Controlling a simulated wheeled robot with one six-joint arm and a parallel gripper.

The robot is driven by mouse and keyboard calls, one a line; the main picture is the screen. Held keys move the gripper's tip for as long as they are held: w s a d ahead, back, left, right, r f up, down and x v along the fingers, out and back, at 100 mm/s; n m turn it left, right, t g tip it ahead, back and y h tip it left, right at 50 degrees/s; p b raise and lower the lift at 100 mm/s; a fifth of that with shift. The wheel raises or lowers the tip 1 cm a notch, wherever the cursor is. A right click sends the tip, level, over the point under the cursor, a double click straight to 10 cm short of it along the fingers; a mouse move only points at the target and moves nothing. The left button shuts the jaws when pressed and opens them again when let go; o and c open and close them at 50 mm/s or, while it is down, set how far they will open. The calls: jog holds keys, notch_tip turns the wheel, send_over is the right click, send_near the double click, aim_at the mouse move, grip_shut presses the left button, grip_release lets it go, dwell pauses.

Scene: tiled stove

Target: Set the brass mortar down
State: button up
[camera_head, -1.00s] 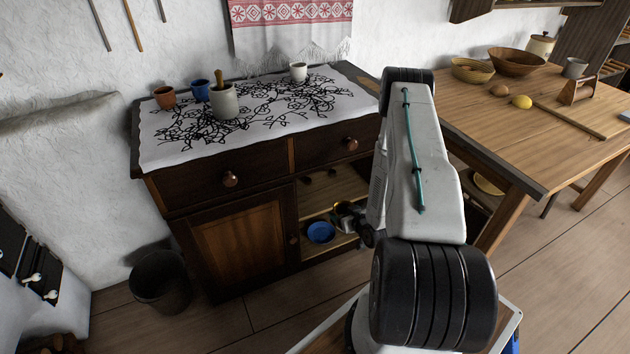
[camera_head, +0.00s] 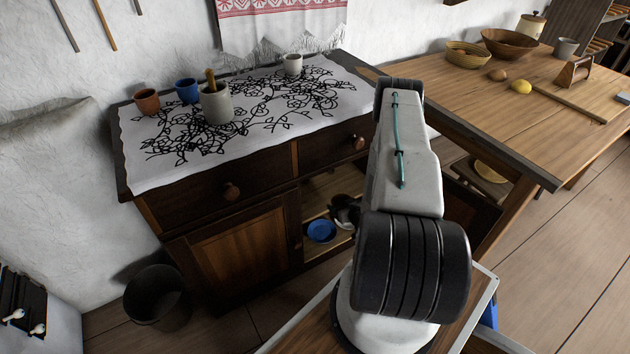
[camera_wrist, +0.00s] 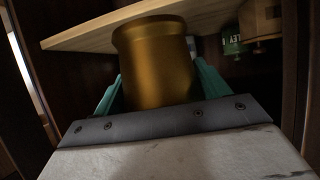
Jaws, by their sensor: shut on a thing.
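The brass mortar (camera_wrist: 156,68) fills the middle of the wrist view. My gripper (camera_wrist: 159,74) is shut on it, with a teal finger on either side. A pale wooden shelf board (camera_wrist: 85,38) runs across the top of the wrist view beside the mortar's far end; I cannot tell whether they touch. In the head view my gripper (camera_head: 345,210) is inside the open right bay of the dark cabinet (camera_head: 240,250). The mortar cannot be made out there, in the shadow and behind my arm.
A blue bowl (camera_head: 321,231) stands left of my gripper on the bay's lower shelf. A green labelled container (camera_wrist: 233,46) and a brownish one (camera_wrist: 262,20) are right of the mortar. Cabinet walls are close. A wooden table (camera_head: 490,115) stands to the right.

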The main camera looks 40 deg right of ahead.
aim_at(341, 196)
jog(key=w+d, duration=0.2)
jog(key=w, duration=0.3)
jog(key=w+d+f, duration=0.1)
jog(key=w+d, duration=0.1)
jog(key=w, duration=0.3)
jog(key=w+d, duration=0.2)
jog(key=w, duration=0.3)
jog(key=shift+d+f, duration=0.15)
jog(key=shift+d, duration=0.1)
jog(key=shift+f, duration=1.75)
jog(key=o, duration=1.9)
jog(key=shift+s+f, duration=0.15)
jog(key=shift+f, duration=0.05)
jog(key=shift+r, duration=0.15)
jog(key=v, duration=1.2)
